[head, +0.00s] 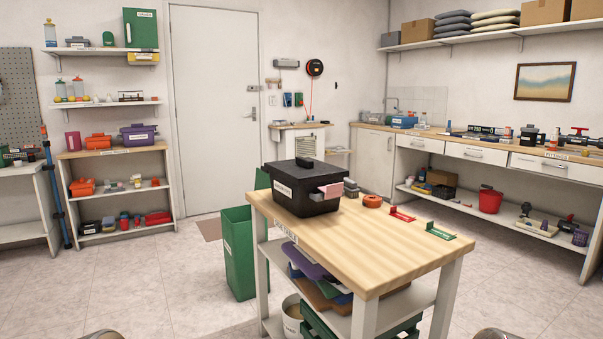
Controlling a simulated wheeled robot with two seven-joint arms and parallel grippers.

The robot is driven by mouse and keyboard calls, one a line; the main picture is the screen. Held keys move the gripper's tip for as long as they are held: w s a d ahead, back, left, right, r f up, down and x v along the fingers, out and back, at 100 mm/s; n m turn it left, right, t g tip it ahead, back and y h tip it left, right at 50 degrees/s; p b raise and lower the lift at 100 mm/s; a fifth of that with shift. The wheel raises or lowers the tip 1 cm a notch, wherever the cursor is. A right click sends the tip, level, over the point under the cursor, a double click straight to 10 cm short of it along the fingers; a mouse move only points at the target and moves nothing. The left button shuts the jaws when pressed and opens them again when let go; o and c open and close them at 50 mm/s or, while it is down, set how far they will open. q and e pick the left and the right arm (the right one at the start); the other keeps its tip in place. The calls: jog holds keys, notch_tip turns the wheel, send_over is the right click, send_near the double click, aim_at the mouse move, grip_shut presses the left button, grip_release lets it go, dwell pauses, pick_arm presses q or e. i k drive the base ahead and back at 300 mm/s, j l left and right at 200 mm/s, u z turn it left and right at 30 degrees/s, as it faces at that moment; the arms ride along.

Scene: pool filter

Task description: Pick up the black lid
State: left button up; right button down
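A black box (305,201) with a white label on its front stands on the wooden-topped table in the middle. A black lid (290,175) appears to lie on top of it, with a raised black block or handle (305,161) on it. From here I cannot tell whether the lid is seated or loose. Pink and grey pieces (331,190) show at the box's right front side; I cannot tell whether they stick out of it or lie against it. Neither of my grippers shows; only small grey rounded parts, probably mine, show at the bottom edge.
On the table (373,257), an orange round item (372,201), a red holder (402,214) and a green holder (441,231) lie right of the box. Its front top is bare. A green bin (238,254) stands at its left. Floor is open at left and right.

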aim_at(300, 171)
jog(key=j+u, duration=0.15)
jog(key=u, duration=1.2)
jog(key=i+l, duration=0.15)
jog(key=i, duration=0.45)
jog(key=i+l, duration=0.15)
jog(key=i, duration=0.4)
jog(key=i+l, duration=0.15)
jog(key=i, duration=0.45)
jog(key=i+l, duration=0.15)
jog(key=i, duration=1.65)
jog(key=i+j, duration=0.15)
jog(key=i, duration=1.05)
jog(key=z, duration=0.4)
jog(key=i+z, duration=0.1)
jog(key=z, duration=0.75)
jog(key=i+j+z, duration=0.1)
jog(key=z, duration=0.35)
jog(key=j+z, duration=0.1)
jog(key=z, duration=0.7)
jog(key=i+j, duration=0.05)
jog(key=j, duration=0.05)
